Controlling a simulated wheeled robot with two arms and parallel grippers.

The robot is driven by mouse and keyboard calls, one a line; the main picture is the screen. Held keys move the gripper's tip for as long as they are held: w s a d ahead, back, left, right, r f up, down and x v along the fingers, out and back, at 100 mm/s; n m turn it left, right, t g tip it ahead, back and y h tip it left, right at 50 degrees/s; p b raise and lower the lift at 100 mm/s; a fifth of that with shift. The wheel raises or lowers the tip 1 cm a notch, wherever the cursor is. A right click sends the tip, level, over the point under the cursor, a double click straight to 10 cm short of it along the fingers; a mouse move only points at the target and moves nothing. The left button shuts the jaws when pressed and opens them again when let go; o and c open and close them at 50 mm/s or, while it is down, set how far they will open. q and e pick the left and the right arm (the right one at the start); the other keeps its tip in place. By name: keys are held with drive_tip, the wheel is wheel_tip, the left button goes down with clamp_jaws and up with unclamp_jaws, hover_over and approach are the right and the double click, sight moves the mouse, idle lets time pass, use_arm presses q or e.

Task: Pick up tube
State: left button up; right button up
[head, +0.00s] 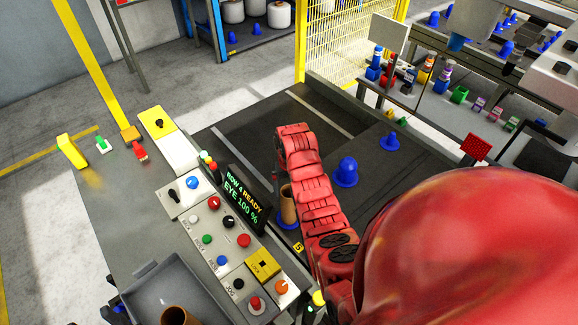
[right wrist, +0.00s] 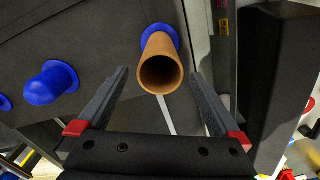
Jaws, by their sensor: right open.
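A brown cardboard tube (head: 287,207) stands on a blue peg base (head: 285,222) on the dark table, partly hidden by my right arm. In the right wrist view the tube (right wrist: 160,74) shows its open end towards the camera, with the blue base (right wrist: 160,33) behind it. My right gripper (right wrist: 159,76) is open, with one finger on either side of the tube and gaps between. Its fingers are hidden in the head view. Another brown tube (head: 178,316) is in a grey tray (head: 150,279) at the bottom left. My left gripper is not in view.
Free blue pegs (head: 345,172) (head: 390,140) stand right of my arm. A control panel (head: 222,232) with buttons and a lit display (head: 243,201) lies left of the tube. A yellow mesh fence (head: 340,45) and a parts bench are behind.

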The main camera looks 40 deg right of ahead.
sight(289, 206)
wheel_tip(289, 206, down, 2)
wheel_tip(289, 206, down, 5)
drive_tip(key=b, duration=0.2)
drive_tip(key=shift+w+b, duration=0.1)
drive_tip(key=shift+b, duration=0.2)
drive_tip(key=shift+c, duration=1)
drive_tip(key=c, duration=1.1)
drive_tip(key=shift+r, duration=0.1)
